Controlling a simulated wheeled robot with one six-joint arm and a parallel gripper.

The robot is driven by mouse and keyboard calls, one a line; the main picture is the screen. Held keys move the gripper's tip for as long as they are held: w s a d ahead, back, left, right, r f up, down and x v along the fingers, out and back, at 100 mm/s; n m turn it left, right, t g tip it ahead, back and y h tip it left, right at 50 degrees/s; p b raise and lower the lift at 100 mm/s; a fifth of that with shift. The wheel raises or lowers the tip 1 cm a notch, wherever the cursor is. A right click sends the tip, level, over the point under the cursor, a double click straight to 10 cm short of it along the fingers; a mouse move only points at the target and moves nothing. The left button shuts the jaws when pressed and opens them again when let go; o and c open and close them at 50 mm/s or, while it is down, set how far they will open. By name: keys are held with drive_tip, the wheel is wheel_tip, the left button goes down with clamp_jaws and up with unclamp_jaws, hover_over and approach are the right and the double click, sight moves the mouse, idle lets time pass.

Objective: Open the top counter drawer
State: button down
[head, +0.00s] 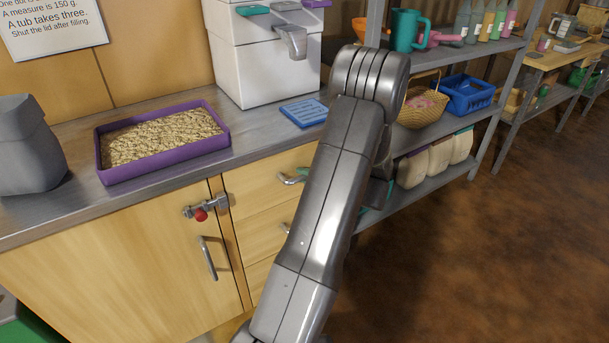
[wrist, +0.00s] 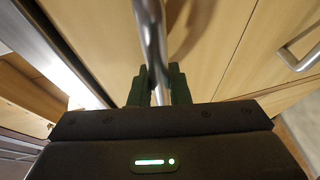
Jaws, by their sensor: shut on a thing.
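The top counter drawer (head: 252,182) is a pale wood front just under the counter edge, right of the cabinet door. It looks flush with the cabinet in the head view. Its metal bar handle (head: 291,179) partly shows beside my arm. In the wrist view my gripper (wrist: 159,82) has its dark fingers on either side of the handle bar (wrist: 150,30) and is shut on it. The drawer's wood face (wrist: 95,40) lies close behind the bar.
A second drawer handle (wrist: 298,55) is to the right in the wrist view. A cabinet door with a red-knobbed latch (head: 201,214) is left of the drawers. A purple tray of grain (head: 101,160) stands on the counter. Metal shelving (head: 490,130) stands right; the brown floor (head: 480,260) is clear.

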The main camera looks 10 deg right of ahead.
drive_tip(key=s+d+p, duration=0.3)
drive_tip(key=s, duration=0.6)
drive_tip(key=s+d+p, duration=0.3)
drive_tip(key=s+p, duration=0.1)
drive_tip(key=s, duration=0.5)
drive_tip(key=s+d+p, duration=0.3)
drive_tip(key=s+d, duration=0.1)
drive_tip(key=s, duration=0.6)
drive_tip(key=c, duration=1.4)
unclamp_jaws()
drive_tip(key=shift+d, duration=0.1)
drive_tip(key=shift+o, duration=0.2)
drive_tip(key=v, duration=1.3)
drive_tip(key=shift+s+d, duration=0.25)
drive_tip(key=shift+r, duration=0.15)
drive_tip(key=x, duration=1.4)
drive_tip(key=shift+w, duration=0.3)
